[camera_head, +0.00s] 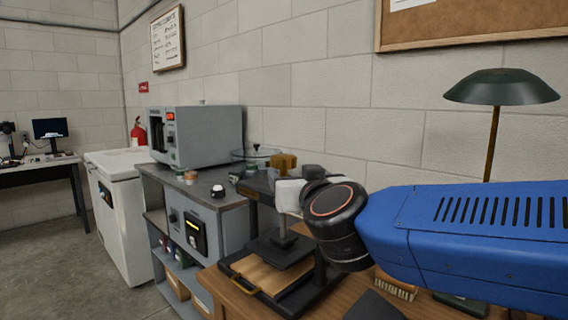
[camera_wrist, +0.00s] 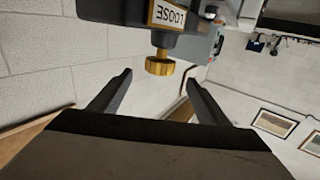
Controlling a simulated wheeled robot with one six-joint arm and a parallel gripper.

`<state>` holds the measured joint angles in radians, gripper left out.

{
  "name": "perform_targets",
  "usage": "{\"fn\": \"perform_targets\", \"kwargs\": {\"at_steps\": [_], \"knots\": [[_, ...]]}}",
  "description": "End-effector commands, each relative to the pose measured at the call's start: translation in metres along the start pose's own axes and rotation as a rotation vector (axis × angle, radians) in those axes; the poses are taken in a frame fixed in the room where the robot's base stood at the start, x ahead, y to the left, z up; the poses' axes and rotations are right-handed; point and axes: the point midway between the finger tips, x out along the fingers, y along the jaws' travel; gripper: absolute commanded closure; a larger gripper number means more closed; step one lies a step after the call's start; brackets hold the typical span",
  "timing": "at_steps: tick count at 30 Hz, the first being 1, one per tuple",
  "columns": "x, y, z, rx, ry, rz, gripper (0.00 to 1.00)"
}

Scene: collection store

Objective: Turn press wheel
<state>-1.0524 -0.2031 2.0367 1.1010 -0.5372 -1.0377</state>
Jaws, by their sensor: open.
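The press (camera_head: 285,250) is a black frame with a plate above a wooden board. Its small gold wheel (camera_head: 284,162) sits on top of the dark crossbeam. In the wrist view, which looks upside down, the gold wheel (camera_wrist: 160,66) shows ahead of my fingers and roughly between them. A label reading "LOOSE" (camera_wrist: 167,14) is on the dark beam beside it. My gripper (camera_wrist: 157,82) is open and empty, with one dark finger to each side. I cannot tell how far the wheel is from the fingertips. In the head view my wrist hides part of the press.
A wooden bench (camera_head: 240,300) carries the press and a brush (camera_head: 396,287). A green lamp (camera_head: 501,88) stands at the right, behind my arm. A grey cabinet (camera_head: 205,222) with an oven-like box (camera_head: 205,136) and small jars stands to the left. Open floor lies far left.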

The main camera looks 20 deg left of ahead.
Motion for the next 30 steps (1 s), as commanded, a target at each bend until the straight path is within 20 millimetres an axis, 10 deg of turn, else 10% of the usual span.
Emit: {"fn": "perform_targets", "kwargs": {"at_steps": [18,30], "knots": [[0.100,0.000,0.000,0.001,-0.001,0.000,0.30],[0.118,0.000,0.000,0.000,0.000,-0.001,0.30]]}}
